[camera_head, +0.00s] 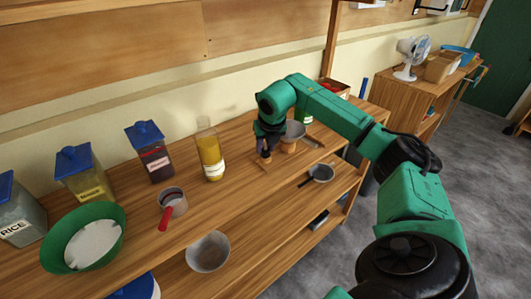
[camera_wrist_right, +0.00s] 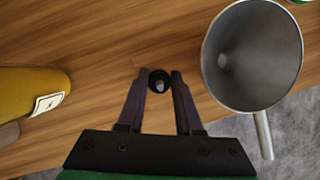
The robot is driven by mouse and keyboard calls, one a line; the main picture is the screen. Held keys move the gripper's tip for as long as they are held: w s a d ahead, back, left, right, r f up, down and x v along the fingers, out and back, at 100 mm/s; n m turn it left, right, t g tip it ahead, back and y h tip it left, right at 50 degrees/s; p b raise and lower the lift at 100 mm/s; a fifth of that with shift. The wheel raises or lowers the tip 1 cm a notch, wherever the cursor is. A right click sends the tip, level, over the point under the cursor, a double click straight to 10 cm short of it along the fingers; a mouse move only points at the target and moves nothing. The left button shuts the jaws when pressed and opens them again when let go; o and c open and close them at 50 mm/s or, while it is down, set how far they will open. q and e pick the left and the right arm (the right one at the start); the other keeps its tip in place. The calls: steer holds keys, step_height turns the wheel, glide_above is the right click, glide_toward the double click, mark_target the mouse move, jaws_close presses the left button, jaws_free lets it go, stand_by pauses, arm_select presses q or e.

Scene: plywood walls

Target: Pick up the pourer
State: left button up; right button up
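The pourer (camera_wrist_right: 159,81) is a small round black piece with a pale metal centre, seen end-on in the right wrist view. It sits between the fingertips of my right gripper (camera_wrist_right: 160,76) and fills the gap, with a finger against each side. In the head view my right gripper (camera_head: 266,152) points down just over the wooden shelf top, right of the yellow bottle. The pourer is mostly hidden there by the fingers. I cannot tell whether it still touches the wood. My left gripper is out of view.
A grey metal funnel (camera_wrist_right: 252,55) is close to the right of the gripper. The yellow bottle (camera_head: 210,156) stands to the left. Further left are a red-handled measuring cup (camera_head: 174,204), blue-lidded jars (camera_head: 152,158) and a green bowl (camera_head: 110,215). Bare wood lies before the gripper.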

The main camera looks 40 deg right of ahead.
jaws_close()
